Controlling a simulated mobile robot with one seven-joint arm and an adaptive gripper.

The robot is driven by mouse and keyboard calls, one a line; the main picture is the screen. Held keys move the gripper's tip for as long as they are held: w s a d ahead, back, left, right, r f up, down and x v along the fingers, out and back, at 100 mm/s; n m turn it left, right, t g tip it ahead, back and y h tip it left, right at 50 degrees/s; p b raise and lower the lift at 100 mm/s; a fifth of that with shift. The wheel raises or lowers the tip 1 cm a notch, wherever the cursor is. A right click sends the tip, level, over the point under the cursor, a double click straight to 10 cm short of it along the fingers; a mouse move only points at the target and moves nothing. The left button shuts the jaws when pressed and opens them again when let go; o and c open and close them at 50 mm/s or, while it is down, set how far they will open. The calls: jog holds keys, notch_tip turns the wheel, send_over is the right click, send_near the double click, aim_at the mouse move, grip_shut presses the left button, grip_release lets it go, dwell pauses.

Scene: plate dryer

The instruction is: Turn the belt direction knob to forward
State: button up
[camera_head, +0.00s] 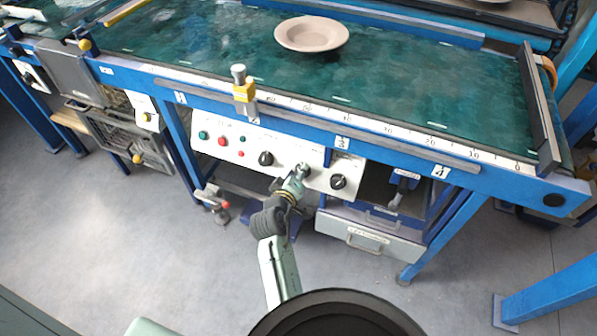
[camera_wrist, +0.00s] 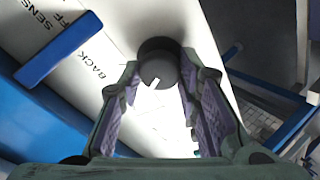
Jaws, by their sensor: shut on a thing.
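The white control panel (camera_head: 225,143) is on the front of the blue-framed belt table. My gripper (camera_head: 299,176) is at the panel's middle knob (camera_head: 304,168), between two other black knobs. In the wrist view, the round black knob (camera_wrist: 158,60) sits between the tips of my gripper (camera_wrist: 160,72), which is shut on it. The knob has a white pointer mark facing down toward the gripper. The label "BACK" (camera_wrist: 92,77) is printed on the panel to its left. A forward label is not readable in either view.
A black knob (camera_head: 266,158) is left of my gripper and another (camera_head: 338,182) is to its right. Green and red buttons (camera_head: 222,141) are farther left. A plate (camera_head: 312,35) lies on the green belt (camera_head: 420,80). A blue bar (camera_wrist: 58,50) juts near the panel.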

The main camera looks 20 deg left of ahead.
dwell(0.3)
jog(key=o, duration=1.1)
notch_tip(320, 180, up, 10)
jog(key=shift+r, duration=0.1)
